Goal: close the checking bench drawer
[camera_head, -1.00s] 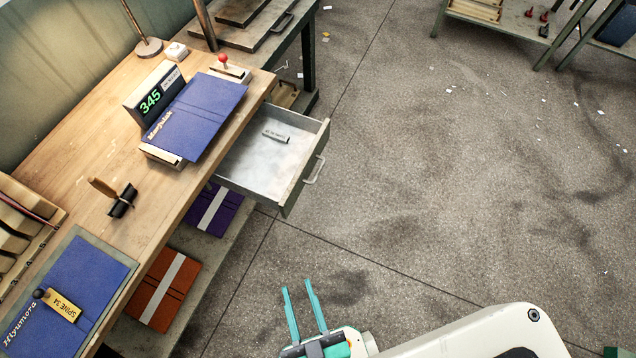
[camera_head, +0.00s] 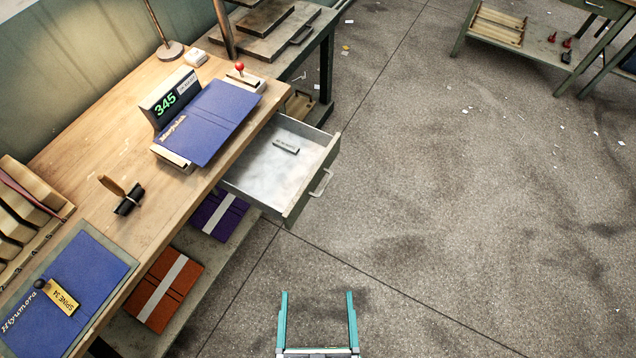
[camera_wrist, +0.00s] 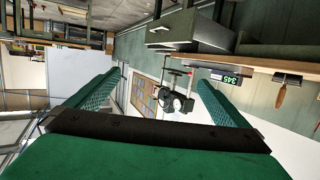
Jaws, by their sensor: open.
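The checking bench drawer (camera_head: 256,178) is pulled out from under the right edge of the wooden bench top (camera_head: 100,150). Its green-grey front (camera_head: 302,195) carries a metal handle (camera_head: 321,183) facing right. A small labelled piece (camera_head: 285,146) lies inside the drawer. My gripper (camera_head: 319,294), with teal fingers, is open and empty over the floor, below the drawer in the head view and apart from it. The wrist view shows both green fingers (camera_wrist: 155,95) spread with nothing between them; the drawer (camera_wrist: 188,30) appears beyond them at the upper right.
A blue cover (camera_head: 210,120) rests on a stand beside a display (camera_head: 168,97) reading 345. Another blue cover (camera_head: 75,280) lies at the bench's near end. Orange (camera_head: 160,290) and purple (camera_head: 212,215) covers lie on the lower shelf. The floor (camera_head: 440,200) right of the drawer is clear.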

